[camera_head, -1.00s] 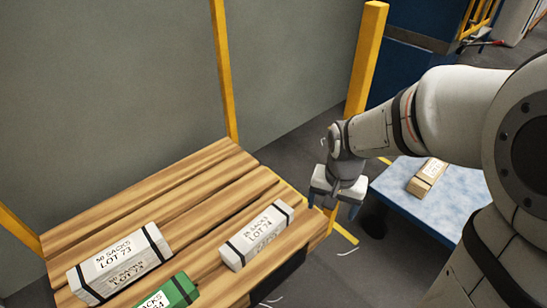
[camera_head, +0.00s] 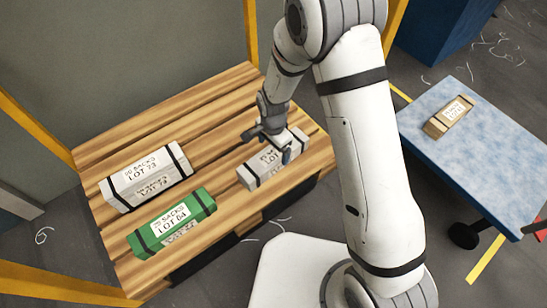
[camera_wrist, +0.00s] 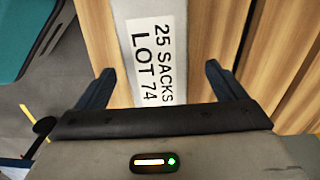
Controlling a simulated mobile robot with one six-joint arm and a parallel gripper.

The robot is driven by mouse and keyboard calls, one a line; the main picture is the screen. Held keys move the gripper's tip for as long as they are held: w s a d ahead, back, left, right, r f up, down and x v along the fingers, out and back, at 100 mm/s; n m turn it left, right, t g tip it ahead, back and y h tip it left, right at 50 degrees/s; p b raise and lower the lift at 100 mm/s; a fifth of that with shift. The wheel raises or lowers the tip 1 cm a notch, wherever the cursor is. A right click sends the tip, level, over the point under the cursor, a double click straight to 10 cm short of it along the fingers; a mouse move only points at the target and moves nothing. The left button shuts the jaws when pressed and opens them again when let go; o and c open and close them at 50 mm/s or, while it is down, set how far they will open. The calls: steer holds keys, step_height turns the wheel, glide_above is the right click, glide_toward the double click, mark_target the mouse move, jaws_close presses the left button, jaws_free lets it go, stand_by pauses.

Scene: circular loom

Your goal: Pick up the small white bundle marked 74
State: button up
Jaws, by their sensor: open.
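The small white bundle marked lot 74 (camera_head: 258,170) lies on the wooden slatted pallet near its right side, with dark straps around its ends. In the wrist view its label (camera_wrist: 155,62) reads "25 SACKS LOT 74", and the bundle runs up between my fingers. My gripper (camera_head: 276,145) is over the bundle and hides part of its label in the head view. In the wrist view my gripper (camera_wrist: 160,88) is open, one dark finger on each side of the bundle. I cannot tell how far the fingertips are above the pallet.
On the pallet (camera_head: 215,110), a larger white bundle marked lot 73 (camera_head: 148,178) and a green bundle marked 64 (camera_head: 172,225) lie to the left. A blue-topped cart (camera_head: 475,155) with a brown bundle (camera_head: 448,117) stands right. Yellow posts (camera_head: 251,32) rise at the pallet's corners.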

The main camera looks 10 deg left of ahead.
mark_target(274, 153)
step_height(274, 153, down, 5)
steer(key=b, duration=0.2)
steer(key=shift+s+d+b, duration=0.1)
steer(key=shift+d+b, duration=0.05)
steer(key=shift+b, duration=0.2)
steer(key=shift+c, duration=0.5)
steer(key=shift+r, duration=0.1)
steer(key=c, duration=1.3)
